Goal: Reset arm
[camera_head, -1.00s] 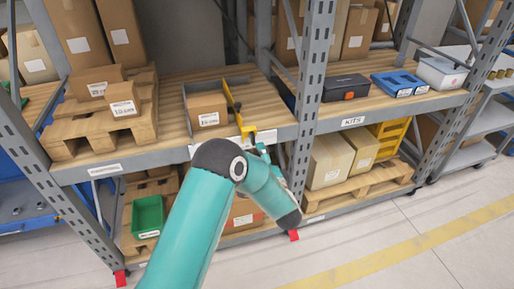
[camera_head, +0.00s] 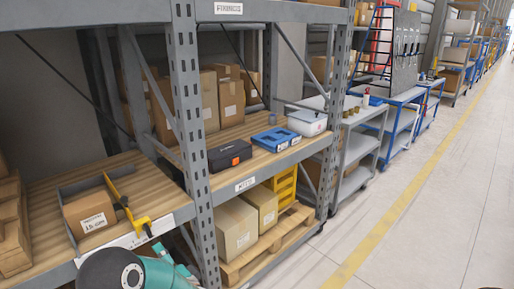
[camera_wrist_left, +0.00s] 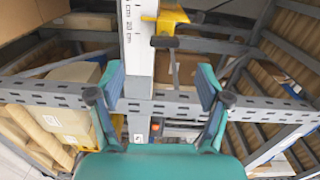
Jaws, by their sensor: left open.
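My left arm shows at the bottom left of the head view, with a dark rounded joint and teal parts. My left gripper (camera_head: 168,272) is beside the shelf's front edge, partly cut off by the frame. In the left wrist view the left gripper (camera_wrist_left: 161,88) is open and empty, its two teal fingers spread apart. A grey shelf beam and a white ruler strip (camera_wrist_left: 138,50) lie beyond the fingers. A yellow part (camera_wrist_left: 172,18) is above them. My right gripper is not in view.
The rack shelf (camera_head: 150,185) holds a small carton (camera_head: 90,215) in a grey measuring frame with a yellow slider (camera_head: 128,208). A black case (camera_head: 229,155), blue tray (camera_head: 275,139) and white box (camera_head: 307,122) stand further right. The aisle floor (camera_head: 430,220) is clear.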

